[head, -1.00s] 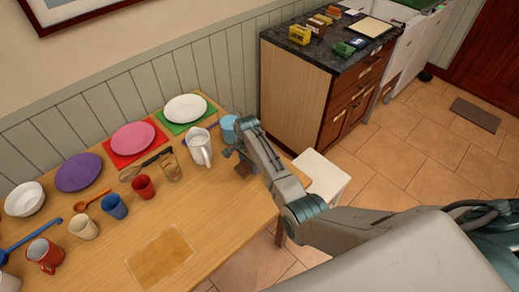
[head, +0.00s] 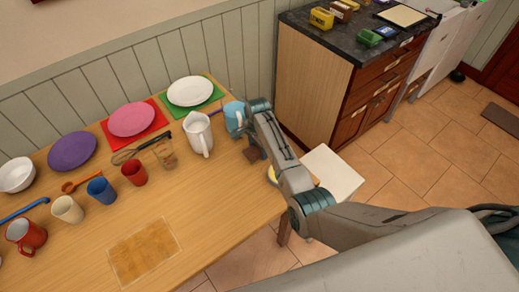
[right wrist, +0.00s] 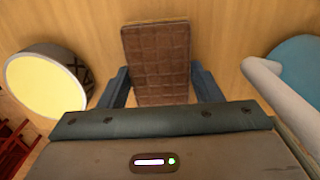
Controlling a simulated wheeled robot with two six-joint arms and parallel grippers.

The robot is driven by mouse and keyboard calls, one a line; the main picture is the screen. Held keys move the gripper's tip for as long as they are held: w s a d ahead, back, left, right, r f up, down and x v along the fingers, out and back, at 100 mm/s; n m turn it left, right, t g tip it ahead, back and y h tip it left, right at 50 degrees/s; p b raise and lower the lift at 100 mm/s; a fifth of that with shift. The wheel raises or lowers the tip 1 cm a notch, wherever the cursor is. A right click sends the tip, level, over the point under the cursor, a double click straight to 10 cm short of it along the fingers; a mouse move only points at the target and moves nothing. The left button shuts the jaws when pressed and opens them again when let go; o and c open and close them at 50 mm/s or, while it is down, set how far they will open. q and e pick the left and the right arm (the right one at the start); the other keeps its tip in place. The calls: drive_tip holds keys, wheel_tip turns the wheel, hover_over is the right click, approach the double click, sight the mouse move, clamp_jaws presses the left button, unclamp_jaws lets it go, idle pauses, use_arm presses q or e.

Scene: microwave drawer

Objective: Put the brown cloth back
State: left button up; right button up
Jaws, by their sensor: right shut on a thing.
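The brown cloth (head: 252,154) is a small dark brown piece at the right end of the wooden table. In the right wrist view the cloth (right wrist: 157,60) is a quilted rectangle standing out between the fingers. My right gripper (head: 249,147) is shut on it. Its fingers (right wrist: 157,88) show on both sides of the cloth. I cannot tell whether the cloth touches the table. A square tan patch (head: 143,251) lies on the table's near part. My left gripper is out of view.
A light blue cup (head: 234,115) and a white pitcher (head: 198,133) stand close to my right gripper. A yellow-topped round item (right wrist: 46,85) is on its other side. Plates, cups and utensils line the table's back. A dark-topped cabinet (head: 318,85) and white stool (head: 333,172) are to the right.

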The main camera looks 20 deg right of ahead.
sight(257, 149)
drive_tip(key=shift+a, duration=0.1)
drive_tip(key=shift+s+a, duration=0.1)
drive_tip(key=o, duration=0.7)
drive_tip(key=shift+o, duration=0.9)
drive_tip(key=shift+r, duration=0.3)
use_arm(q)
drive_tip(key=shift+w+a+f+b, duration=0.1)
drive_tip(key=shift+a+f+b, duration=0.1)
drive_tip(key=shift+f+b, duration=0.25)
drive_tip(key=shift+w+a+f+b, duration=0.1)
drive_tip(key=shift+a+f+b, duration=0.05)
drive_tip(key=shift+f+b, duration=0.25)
use_arm(e)
wheel_tip(257, 149, up, 12)
drive_tip(key=shift+f, duration=0.2)
